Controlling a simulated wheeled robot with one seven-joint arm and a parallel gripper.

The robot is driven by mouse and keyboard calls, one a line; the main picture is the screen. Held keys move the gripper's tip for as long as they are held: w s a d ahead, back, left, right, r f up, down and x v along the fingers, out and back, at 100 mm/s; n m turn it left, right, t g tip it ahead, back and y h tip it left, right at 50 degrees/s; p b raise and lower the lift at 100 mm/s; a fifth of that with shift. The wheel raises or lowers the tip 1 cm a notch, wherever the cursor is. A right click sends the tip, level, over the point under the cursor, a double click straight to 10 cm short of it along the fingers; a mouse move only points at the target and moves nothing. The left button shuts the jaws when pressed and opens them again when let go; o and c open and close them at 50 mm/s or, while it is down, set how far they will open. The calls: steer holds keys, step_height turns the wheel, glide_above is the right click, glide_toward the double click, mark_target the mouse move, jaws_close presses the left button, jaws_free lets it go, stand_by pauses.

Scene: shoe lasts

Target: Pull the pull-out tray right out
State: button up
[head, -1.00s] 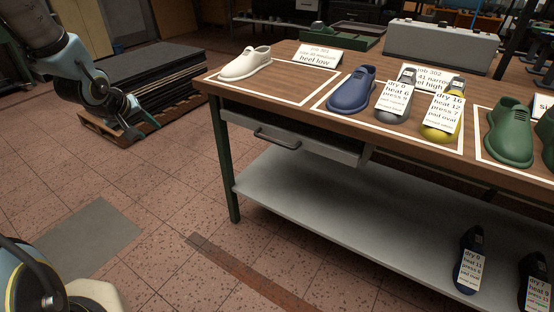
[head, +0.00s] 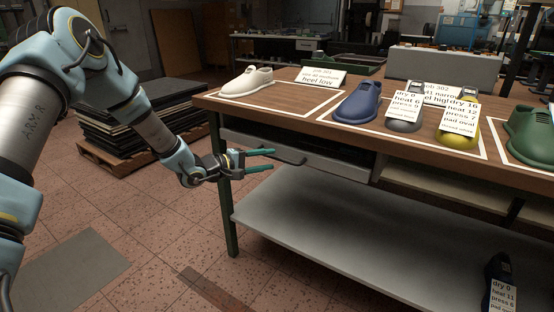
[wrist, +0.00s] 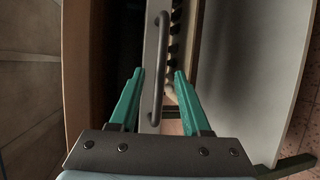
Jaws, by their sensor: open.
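The pull-out tray (head: 340,168) hangs under the wooden tabletop at its left end, with its grey front towards me. Its dark bar handle (head: 293,156) sticks out from the front. In the wrist view the handle (wrist: 161,60) runs up between my two green fingers. My gripper (head: 272,160) is open in front of the tray's left part, its fingertips close to the handle. In the wrist view one finger (wrist: 158,74) shows on each side of the bar, with gaps. I cannot tell how deep the bar sits between them. The tray's inside is mostly hidden.
A grey lower shelf (head: 310,208) juts out below the tray, and a green table leg (head: 227,205) stands at the left. Shoe lasts, such as a blue one (head: 357,103), stand on the tabletop. Stacked dark sheets (head: 130,115) lie on a pallet behind. The floor in front is free.

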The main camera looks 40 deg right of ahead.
mark_target(275, 158)
steer(key=shift+x, duration=2.15)
jaws_close()
